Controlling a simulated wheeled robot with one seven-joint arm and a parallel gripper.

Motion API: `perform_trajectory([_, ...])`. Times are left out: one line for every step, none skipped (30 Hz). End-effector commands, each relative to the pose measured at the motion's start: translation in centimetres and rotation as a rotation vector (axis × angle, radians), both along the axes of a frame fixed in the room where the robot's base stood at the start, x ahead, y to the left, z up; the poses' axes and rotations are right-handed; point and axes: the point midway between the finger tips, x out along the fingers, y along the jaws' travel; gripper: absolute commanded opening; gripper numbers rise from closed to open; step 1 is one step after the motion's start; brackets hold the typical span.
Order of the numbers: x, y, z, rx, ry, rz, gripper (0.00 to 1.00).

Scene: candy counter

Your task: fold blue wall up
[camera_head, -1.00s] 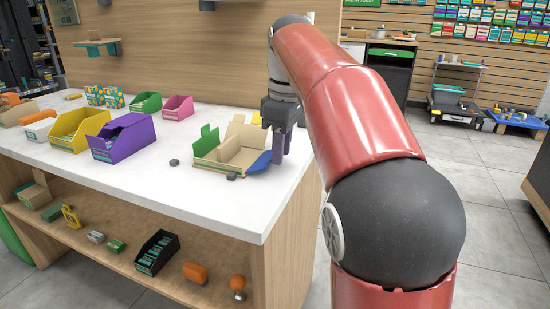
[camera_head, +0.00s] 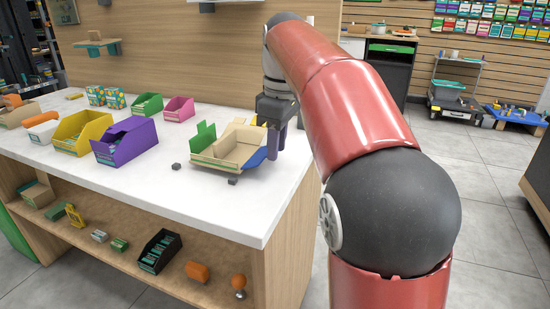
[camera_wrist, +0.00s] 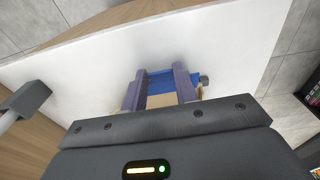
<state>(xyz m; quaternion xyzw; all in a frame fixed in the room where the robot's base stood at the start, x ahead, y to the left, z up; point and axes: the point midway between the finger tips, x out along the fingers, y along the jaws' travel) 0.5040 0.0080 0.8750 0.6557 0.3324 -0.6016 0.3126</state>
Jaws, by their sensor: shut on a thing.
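A tan cardboard box (camera_head: 232,147) stands partly folded on the white counter. Its green wall (camera_head: 203,138) rises at the left. Its blue wall (camera_head: 255,159) is on the right side, tilted upward and outward, and partly hidden by my gripper (camera_head: 273,156). In the wrist view, the blue wall (camera_wrist: 160,84) lies between the two purple fingers of my gripper (camera_wrist: 158,72), which are shut on it. A bit of yellow (camera_head: 254,121) shows behind the box.
Purple (camera_head: 122,148), yellow (camera_head: 75,142), green (camera_head: 146,106) and pink (camera_head: 180,109) bins stand to the left. The white counter (camera_head: 190,200) is clear toward its front edge.

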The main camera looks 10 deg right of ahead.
Motion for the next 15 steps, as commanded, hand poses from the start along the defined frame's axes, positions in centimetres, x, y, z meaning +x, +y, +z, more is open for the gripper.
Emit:
perform_trajectory([0.06, 0.07, 0.43, 0.0, 0.0, 0.0, 0.22])
perform_trajectory([0.09, 0.1, 0.42, -0.001, -0.001, 0.0, 0.22])
perform_trajectory([0.11, 0.12, 0.37, 0.0, -0.001, 0.0, 0.22])
perform_trajectory([0.12, 0.13, 0.33, 0.0, -0.001, 0.0, 0.22])
perform_trajectory([0.11, 0.13, 0.28, 0.0, -0.001, 0.0, 0.22])
perform_trajectory([0.11, 0.13, 0.25, 0.0, -0.001, 0.0, 0.22])
perform_trajectory([0.11, 0.13, 0.24, 0.0, -0.001, 0.0, 0.22])
perform_trajectory([0.11, 0.13, 0.24, 0.0, -0.001, 0.0, 0.22])
perform_trajectory([0.11, 0.13, 0.24, 0.0, -0.001, 0.0, 0.22])
perform_trajectory([0.12, 0.14, 0.26, 0.0, -0.001, 0.0, 0.22])
perform_trajectory([0.12, 0.15, 0.28, 0.0, -0.001, 0.0, 0.22])
perform_trajectory([0.16, 0.19, 0.34, 0.0, -0.001, 0.0, 0.22])
perform_trajectory([0.19, 0.23, 0.42, 0.0, -0.001, 0.0, 0.22])
perform_trajectory([0.23, 0.3, 0.51, 0.0, -0.001, 0.0, 0.22])
perform_trajectory([0.31, 0.4, 0.66, 0.0, -0.001, 0.0, 0.22])
